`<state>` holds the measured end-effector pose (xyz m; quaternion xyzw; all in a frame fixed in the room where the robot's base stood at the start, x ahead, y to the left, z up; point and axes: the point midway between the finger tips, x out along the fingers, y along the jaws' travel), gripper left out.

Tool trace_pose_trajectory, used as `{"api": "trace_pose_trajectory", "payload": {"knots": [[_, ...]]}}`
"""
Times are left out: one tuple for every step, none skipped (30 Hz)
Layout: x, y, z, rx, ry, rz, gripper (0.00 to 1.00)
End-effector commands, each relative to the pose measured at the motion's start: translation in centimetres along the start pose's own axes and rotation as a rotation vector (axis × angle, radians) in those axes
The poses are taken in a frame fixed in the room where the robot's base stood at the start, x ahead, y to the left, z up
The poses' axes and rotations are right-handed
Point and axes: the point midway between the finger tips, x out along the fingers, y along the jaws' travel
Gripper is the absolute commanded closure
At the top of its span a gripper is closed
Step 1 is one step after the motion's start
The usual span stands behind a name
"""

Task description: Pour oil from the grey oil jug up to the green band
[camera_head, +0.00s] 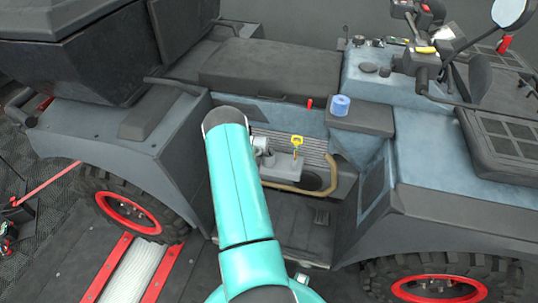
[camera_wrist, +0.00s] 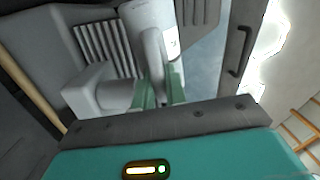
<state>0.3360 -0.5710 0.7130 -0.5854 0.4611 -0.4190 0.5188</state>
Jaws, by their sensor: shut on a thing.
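In the wrist view, the green fingers of my gripper (camera_wrist: 161,80) are shut on a light grey rounded body with a small white label, which I take to be the grey oil jug (camera_wrist: 148,28). Its far end runs out of the top of the picture. A grey engine block with a stubby cylinder (camera_wrist: 98,95) lies left of the fingers. In the head view my teal arm hides my gripper and most of what it holds. A yellow-handled dipstick (camera_head: 297,142) stands on the grey engine block (camera_head: 283,166). I cannot make out a green band or any oil.
A tan hose (camera_head: 300,188) curves around the engine bay. A blue roll-shaped thing (camera_head: 340,105) stands on the dark ledge above, with a small red piece beside it. The vehicle's seat (camera_head: 255,70) and red-rimmed wheels (camera_head: 133,214) surround the bay. A mirror (camera_head: 510,12) rises at upper right.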

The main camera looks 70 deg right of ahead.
Motion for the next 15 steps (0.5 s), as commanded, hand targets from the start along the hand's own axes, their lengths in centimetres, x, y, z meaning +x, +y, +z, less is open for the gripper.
{"api": "trace_pose_trajectory", "payload": {"knots": [[0.02,-0.06,-0.02,0.004,0.000,-0.001,1.00],[0.02,-0.07,-0.03,0.006,0.000,-0.001,1.00],[0.02,-0.08,-0.04,0.009,0.000,-0.001,1.00],[0.02,-0.09,-0.04,0.011,0.000,-0.001,1.00],[0.02,-0.10,-0.05,0.013,0.000,-0.001,1.00],[0.02,-0.12,-0.06,0.015,0.000,-0.001,1.00],[0.02,-0.12,-0.06,0.017,0.000,-0.001,1.00],[0.02,-0.13,-0.07,0.019,0.000,-0.001,1.00],[0.02,-0.14,-0.08,0.022,0.000,-0.001,1.00],[0.02,-0.15,-0.09,0.024,0.000,-0.001,1.00],[0.02,-0.16,-0.09,0.026,0.000,-0.001,1.00],[0.02,-0.18,-0.10,0.029,0.000,-0.001,1.00],[0.02,-0.19,-0.11,0.031,0.000,-0.001,1.00],[0.02,-0.20,-0.11,0.033,0.000,-0.001,1.00],[0.01,-0.21,-0.12,0.036,0.000,-0.001,1.00]]}}
